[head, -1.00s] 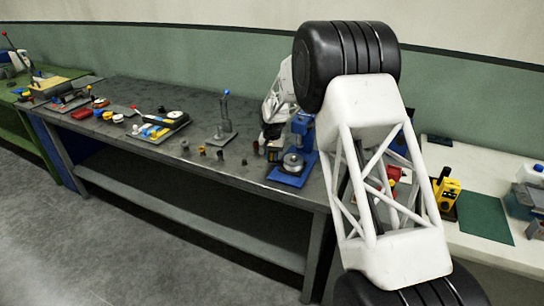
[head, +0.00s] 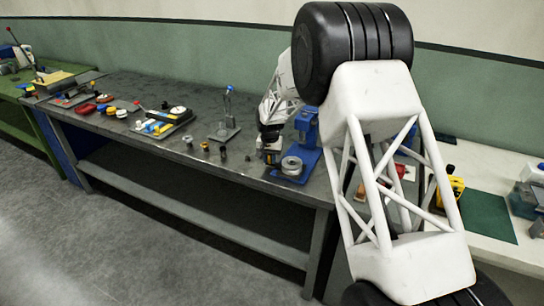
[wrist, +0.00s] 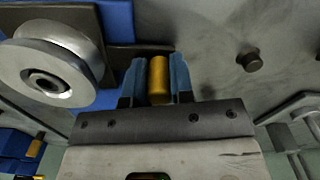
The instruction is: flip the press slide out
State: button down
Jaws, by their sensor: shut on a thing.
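The blue press (head: 308,128) stands near the right end of the grey bench, with a round metal disc (head: 291,165) at its base. In the wrist view the disc (wrist: 55,70) is at the upper left, beside a dark plate (wrist: 118,32) and blue parts of the press. My gripper (head: 270,158) is just left of the press. In the wrist view my gripper (wrist: 158,80) is shut on a brass-coloured cylinder (wrist: 158,75), which stands between its blue fingers at the end of the dark plate. Whether it is joined to the plate is hidden.
Several small pegs (head: 222,150) stand on the bench left of my gripper; one dark peg (wrist: 249,60) shows in the wrist view. A stand with a blue-topped post (head: 227,120) is farther left. A pale table with a green mat (head: 487,215) is at the right.

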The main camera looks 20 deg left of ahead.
jog(key=shift+s+f, duration=0.1)
jog(key=shift+s, duration=0.15)
jog(key=c, duration=1)
grip_release()
jog(key=shift+r, duration=3.95)
